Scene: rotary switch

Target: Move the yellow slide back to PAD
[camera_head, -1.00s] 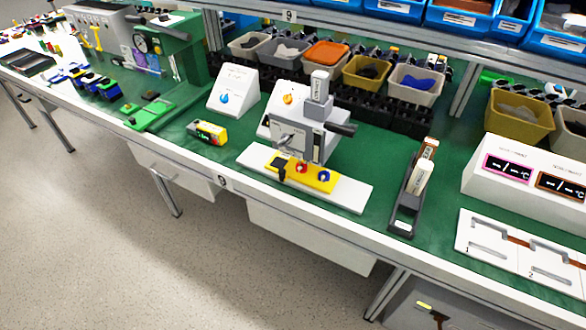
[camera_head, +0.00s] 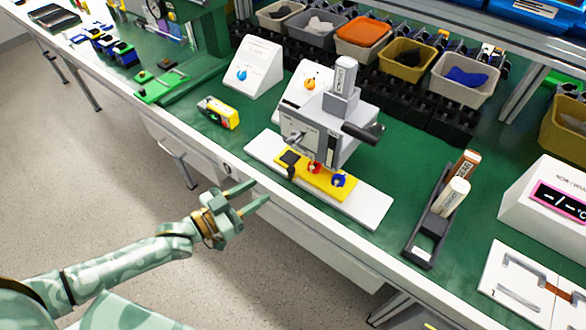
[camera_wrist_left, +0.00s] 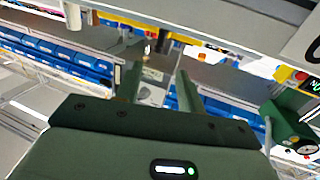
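The yellow slide (camera_head: 333,183) lies on the long white base plate (camera_head: 367,208) under a grey press-like machine (camera_head: 316,136). A black handle (camera_head: 289,160) is at its left end; a red knob (camera_head: 314,168) and a blue knob (camera_head: 338,180) are on or just above it. I cannot read a PAD label. My left gripper (camera_head: 255,193) is open and empty, in front of the table edge, left of and apart from the slide. Its two fingers also show in the left wrist view (camera_wrist_left: 158,85). My right gripper is not in view.
A yellow meter (camera_head: 219,112) lies left of the machine. Two white boxes with a blue knob (camera_head: 253,68) and an orange knob (camera_head: 303,88) stand behind. A dark stand (camera_head: 428,238) is at the right. Green tabletop is free between the machine and this stand.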

